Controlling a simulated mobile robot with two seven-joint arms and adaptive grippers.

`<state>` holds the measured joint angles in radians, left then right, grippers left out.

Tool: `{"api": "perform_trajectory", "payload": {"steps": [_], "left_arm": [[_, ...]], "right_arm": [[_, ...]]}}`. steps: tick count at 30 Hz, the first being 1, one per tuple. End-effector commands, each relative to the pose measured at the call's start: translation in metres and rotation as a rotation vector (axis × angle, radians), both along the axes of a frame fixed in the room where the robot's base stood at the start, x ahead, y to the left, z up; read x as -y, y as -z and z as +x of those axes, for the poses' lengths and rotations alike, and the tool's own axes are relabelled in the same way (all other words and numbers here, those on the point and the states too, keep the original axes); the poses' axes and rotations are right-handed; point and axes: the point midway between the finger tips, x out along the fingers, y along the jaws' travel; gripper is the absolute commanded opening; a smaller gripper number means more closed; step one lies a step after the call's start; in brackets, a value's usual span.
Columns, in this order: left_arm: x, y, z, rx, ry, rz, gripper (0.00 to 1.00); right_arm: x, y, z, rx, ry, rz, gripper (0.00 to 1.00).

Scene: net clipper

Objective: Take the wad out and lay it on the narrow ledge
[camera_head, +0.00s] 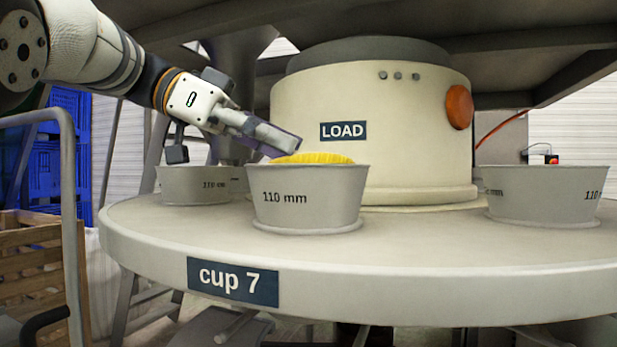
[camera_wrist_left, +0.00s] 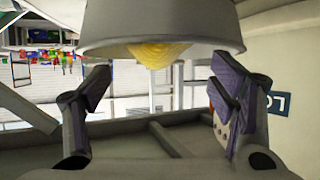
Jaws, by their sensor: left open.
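A yellow wad (camera_head: 318,158) sits in the front grey cup (camera_head: 305,200) marked 110 mm, its top showing a little above the rim. The wad also shows in the left wrist view (camera_wrist_left: 160,52), inside the mouth of the cup (camera_wrist_left: 100,38). My left gripper (camera_head: 290,148) reaches in from the left, tilted down, with its fingertips close to the wad at the cup's back left rim. In the left wrist view my left gripper (camera_wrist_left: 160,88) is open, its fingers apart with nothing between them. I cannot tell which surface is the narrow ledge. My right gripper is not in view.
The round table (camera_head: 420,260) carries a cup 7 label (camera_head: 233,281) on its edge. Other grey cups stand at the left (camera_head: 190,185) and right (camera_head: 540,195). A cream drum (camera_head: 410,150) marked LOAD stands close behind. The table between the front and right cups is clear.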

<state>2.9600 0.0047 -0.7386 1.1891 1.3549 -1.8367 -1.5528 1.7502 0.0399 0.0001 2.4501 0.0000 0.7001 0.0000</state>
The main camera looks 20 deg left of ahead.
Motion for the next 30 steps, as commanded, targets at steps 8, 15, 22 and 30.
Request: {"api": "perform_trajectory", "payload": {"steps": [8,15,22,30], "left_arm": [[0.028,0.019,0.014,-0.006,0.000,0.000,0.78],[0.028,0.018,0.014,-0.005,0.000,0.000,0.57],[0.028,0.018,0.014,-0.006,0.001,0.001,0.44],[0.028,0.018,0.014,-0.006,0.001,0.001,0.44]], "right_arm": [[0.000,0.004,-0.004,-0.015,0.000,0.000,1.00],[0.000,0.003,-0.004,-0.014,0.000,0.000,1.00],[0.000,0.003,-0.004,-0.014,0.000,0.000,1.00],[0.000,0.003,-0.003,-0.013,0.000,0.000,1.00]]}}
